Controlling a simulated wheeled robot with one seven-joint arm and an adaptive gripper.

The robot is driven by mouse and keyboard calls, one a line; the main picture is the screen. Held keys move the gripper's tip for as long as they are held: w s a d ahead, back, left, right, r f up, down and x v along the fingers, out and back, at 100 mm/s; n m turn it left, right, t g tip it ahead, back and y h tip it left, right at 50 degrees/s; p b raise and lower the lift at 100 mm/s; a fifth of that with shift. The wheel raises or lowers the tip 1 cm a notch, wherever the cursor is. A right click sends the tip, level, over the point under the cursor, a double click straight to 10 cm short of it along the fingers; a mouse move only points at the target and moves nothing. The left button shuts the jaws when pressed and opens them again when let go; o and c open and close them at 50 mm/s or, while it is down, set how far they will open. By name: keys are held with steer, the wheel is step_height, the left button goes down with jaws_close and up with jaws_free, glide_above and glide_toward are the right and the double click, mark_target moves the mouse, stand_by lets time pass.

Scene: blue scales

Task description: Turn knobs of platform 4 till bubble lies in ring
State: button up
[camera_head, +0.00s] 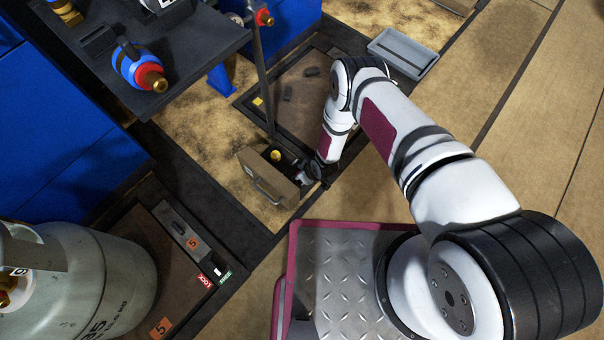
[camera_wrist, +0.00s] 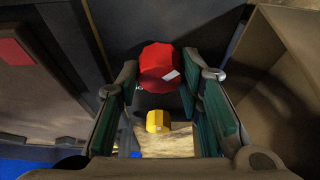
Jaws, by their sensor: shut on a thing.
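A red faceted knob (camera_wrist: 160,65) with a small white mark sits between my gripper's fingertips (camera_wrist: 161,75) in the wrist view. The green-padded fingers are closed around it. A smaller yellow knob (camera_wrist: 157,121) shows below it, between the fingers and apart from them. In the head view, my gripper (camera_head: 308,174) is low at the near corner of a dark platform (camera_head: 305,110), and the red knob is hidden there. A yellow knob (camera_head: 275,155) shows just left of my gripper. No bubble, ring or number 4 can be made out.
A brown box with a handle (camera_head: 266,184) stands close beside my gripper. A thin post (camera_head: 263,75) rises behind it. A grey tray (camera_head: 403,52) lies beyond my arm. A platform labelled 5 (camera_head: 192,243) and a large gas cylinder (camera_head: 80,270) are at lower left.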

steer(key=shift+m+t, duration=0.3)
steer(key=shift+m, duration=0.3)
steer(key=o, duration=1.2)
steer(key=shift+c, duration=0.2)
steer(key=v, duration=1.2)
steer(key=shift+a, duration=0.2)
steer(key=shift+w, duration=0.1)
